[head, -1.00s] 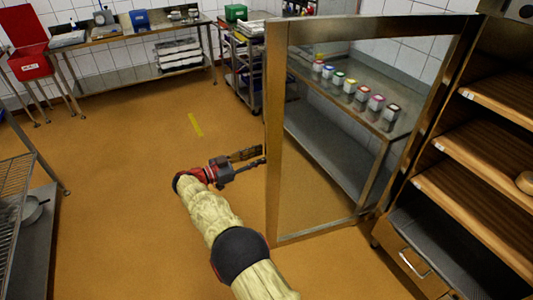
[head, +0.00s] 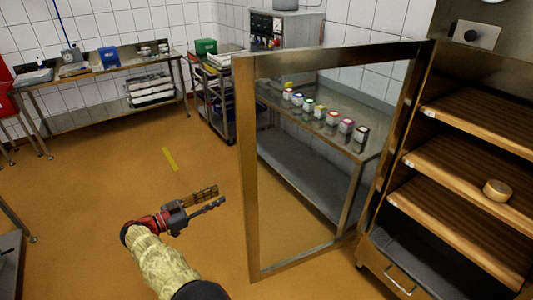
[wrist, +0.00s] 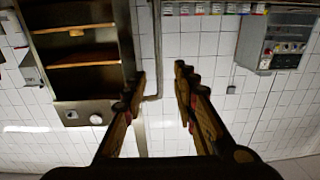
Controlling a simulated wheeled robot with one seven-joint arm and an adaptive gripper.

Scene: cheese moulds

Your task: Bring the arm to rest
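My gripper (head: 214,197) is stretched out over the open floor, left of the open glass door, in the head view. In the wrist view my gripper (wrist: 160,75) shows its two fingers spread apart with nothing between them. A clear gap of floor shows between the fingertips and the door frame in the head view. My arm wears a pale cover and comes up from the bottom edge.
The metal-framed glass door (head: 247,170) stands open from the cabinet at the right. A round cheese (head: 496,190) lies on a wooden shelf (head: 465,176) there. Several small jars stand on a steel table (head: 265,97) behind the glass. The orange floor (head: 90,215) at left is clear.

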